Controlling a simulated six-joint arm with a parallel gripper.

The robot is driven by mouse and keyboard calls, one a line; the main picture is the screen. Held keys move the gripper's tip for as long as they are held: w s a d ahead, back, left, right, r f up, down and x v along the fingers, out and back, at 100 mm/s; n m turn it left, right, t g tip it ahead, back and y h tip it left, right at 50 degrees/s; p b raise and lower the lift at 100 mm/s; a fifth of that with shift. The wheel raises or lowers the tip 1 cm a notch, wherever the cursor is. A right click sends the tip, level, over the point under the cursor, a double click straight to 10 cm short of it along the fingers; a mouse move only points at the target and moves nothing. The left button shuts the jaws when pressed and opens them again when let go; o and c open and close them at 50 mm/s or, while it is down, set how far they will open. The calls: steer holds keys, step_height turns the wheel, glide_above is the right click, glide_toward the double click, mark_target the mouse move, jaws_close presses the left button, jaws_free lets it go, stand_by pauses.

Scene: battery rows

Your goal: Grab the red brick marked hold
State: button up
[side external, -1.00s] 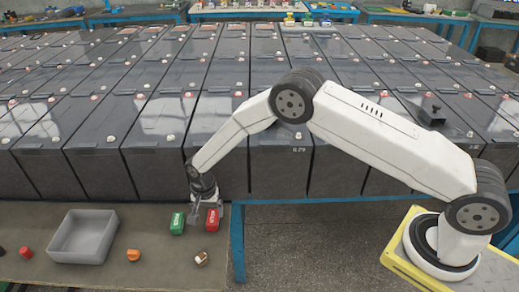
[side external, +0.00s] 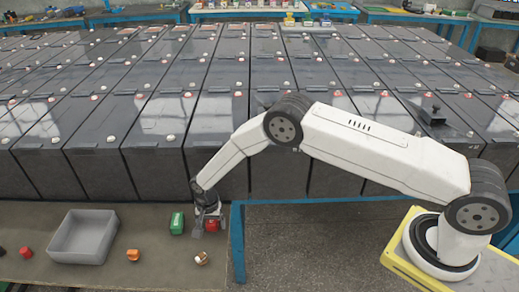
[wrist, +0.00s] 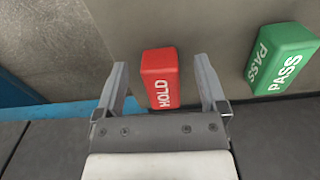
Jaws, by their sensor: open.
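The red brick marked HOLD (wrist: 160,72) lies on the bench between the two fingers of my gripper (wrist: 160,78) in the wrist view. The fingers are open, with a gap on each side of the brick. In the side external view the red brick (side external: 212,225) is partly hidden behind my gripper (side external: 206,230), which is down around it. The green brick marked PASS (wrist: 283,62) lies to the right in the wrist view, outside the fingers. In the side external view the green brick (side external: 177,223) is just left of my gripper.
A grey open bin (side external: 84,237) sits on the bench to the left. An orange piece (side external: 133,255), a small brown and white piece (side external: 202,258) and a red piece (side external: 26,252) lie nearby. Rows of dark batteries (side external: 215,120) stand behind. The bench's blue edge (side external: 238,245) is close at right.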

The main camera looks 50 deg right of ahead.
steer(key=shift+f, duration=0.45)
jaws_close()
stand_by(0.3)
steer(key=shift+r, duration=0.2)
steer(key=shift+r, duration=0.9)
steer(key=s+d+r, duration=0.3)
steer(key=s+r, duration=0.7)
steer(key=s, duration=0.3)
steer(key=shift+s+r, duration=0.35)
steer(key=shift+r, duration=0.05)
steer(key=shift+d, duration=0.1)
